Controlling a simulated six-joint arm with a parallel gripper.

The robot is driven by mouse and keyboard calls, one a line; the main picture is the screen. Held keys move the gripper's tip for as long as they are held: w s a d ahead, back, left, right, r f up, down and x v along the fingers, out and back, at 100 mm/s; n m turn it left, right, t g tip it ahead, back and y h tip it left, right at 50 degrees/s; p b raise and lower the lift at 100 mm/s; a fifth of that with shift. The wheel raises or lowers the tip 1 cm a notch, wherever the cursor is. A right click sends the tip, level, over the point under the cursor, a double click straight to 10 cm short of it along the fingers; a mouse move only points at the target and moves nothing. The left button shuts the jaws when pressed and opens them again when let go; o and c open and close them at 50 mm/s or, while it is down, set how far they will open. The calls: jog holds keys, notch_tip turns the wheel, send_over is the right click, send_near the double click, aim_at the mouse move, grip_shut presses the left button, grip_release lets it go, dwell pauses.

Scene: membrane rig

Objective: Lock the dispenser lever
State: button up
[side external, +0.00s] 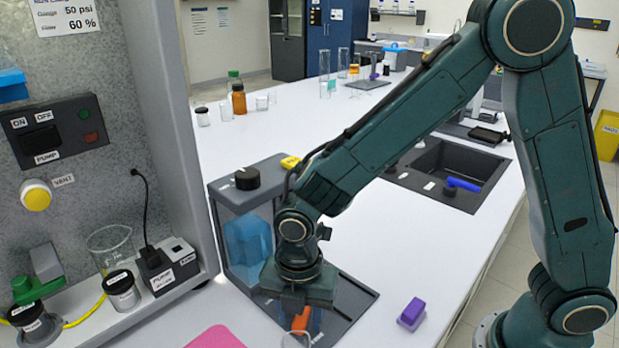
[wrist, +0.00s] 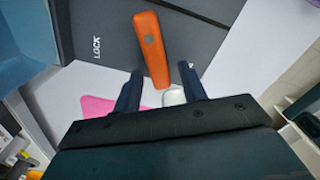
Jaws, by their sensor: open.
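The dispenser (side external: 228,215) is a grey housing with a black knob on top and a blue container inside, standing on a dark base plate (side external: 352,300). Its orange lever (side external: 301,319) is partly hidden by my gripper in the side view. In the wrist view the lever (wrist: 152,45) points toward my gripper (wrist: 161,82), which is open. The lever's near end appears between the two fingertips, with gaps on both sides; I cannot tell their height difference. A white LOCK label (wrist: 97,47) is on the plate left of the lever. Other lettering by the right finger is mostly hidden.
A pink mat (side external: 215,338) lies at the front, and a purple block (side external: 411,314) sits right of the base plate. A pump panel (side external: 60,135) stands at left. A sink (side external: 450,170) is behind my arm. The white bench is clear around the purple block.

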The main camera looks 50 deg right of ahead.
grip_shut()
jog(key=shift+w+m, duration=0.15)
jog(key=shift+m, duration=0.15)
jog(key=shift+w+a+m, duration=0.2)
jog(key=shift+w+m, duration=0.2)
jog(key=shift+m, duration=0.7)
jog(key=w+m, duration=0.1)
jog(key=m, duration=0.2)
jog(key=shift+w+a, duration=0.1)
jog(key=shift+w, duration=0.1)
jog(key=m, duration=0.2)
jog(key=w+m, duration=0.1)
jog(key=m, duration=0.1)
jog(key=w+m, duration=0.1)
jog(key=m, duration=0.1)
jog(key=shift+d, duration=0.3)
jog(key=shift+w, duration=0.1)
